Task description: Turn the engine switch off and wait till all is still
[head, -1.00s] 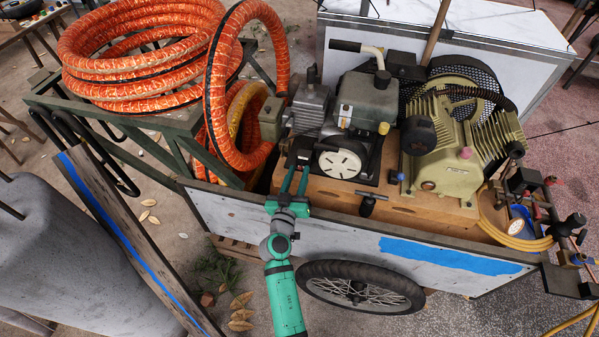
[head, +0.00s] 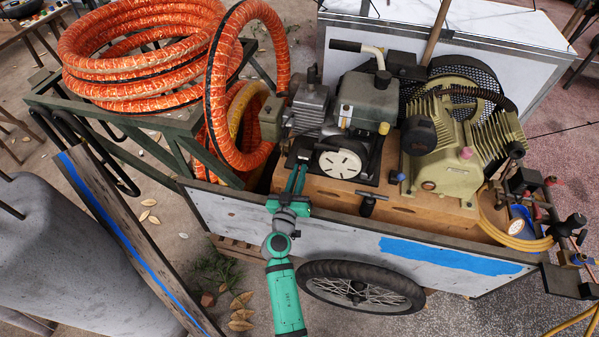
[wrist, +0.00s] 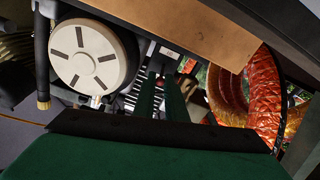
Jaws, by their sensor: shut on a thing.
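The engine (head: 368,100) stands on the cart, with a grey tank, a finned block and a round white slotted starter cover (head: 340,163) low on its front. The cover also shows in the wrist view (wrist: 93,55). My green gripper (head: 300,166) reaches over the cart's near wall, its fingertips at a dark panel just left of the cover. The fingers are close together and shut on a small part there, at the place of the engine switch. The fingertips hide the switch, so its position cannot be read. The fingers also show in the wrist view (wrist: 163,78).
The compressor (head: 450,150) with its black belt guard sits right of the engine. Orange hose (head: 150,50) coils lie at the left, one loop hanging close behind my gripper. The cart's white side wall (head: 335,245) runs under my wrist. A T-handle (head: 368,203) stands to the right.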

